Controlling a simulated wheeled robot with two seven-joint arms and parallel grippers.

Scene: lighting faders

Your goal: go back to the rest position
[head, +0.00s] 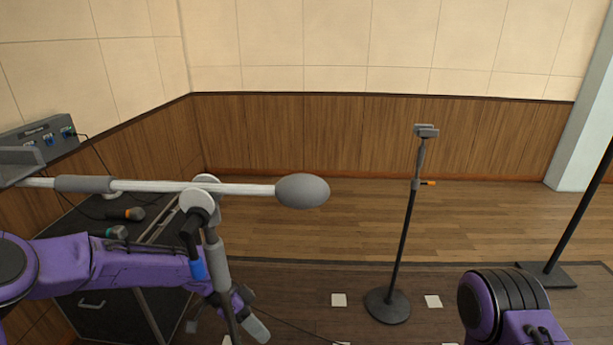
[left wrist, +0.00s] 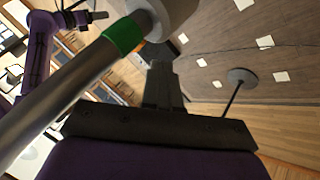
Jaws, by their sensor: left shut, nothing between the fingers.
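My left arm comes in from the left, with its forearm level and its hand low. My left gripper (head: 257,329) points down and right, partly behind a microphone stand's pole. In the left wrist view its fingers (left wrist: 163,84) are together and empty. My right arm shows only as a purple and black link at the lower right; its gripper is out of view. A grey control box (head: 40,140) with blue and green knobs is at the far left, partly covered by a grey plate.
A boom stand (head: 217,262) with a grey-ended bar (head: 302,191) stands close before my left arm. A thin stand (head: 403,232) with a round base is mid-floor. A black case (head: 105,315) is at the left. In the left wrist view, a green-collared pole (left wrist: 75,82) crosses close by.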

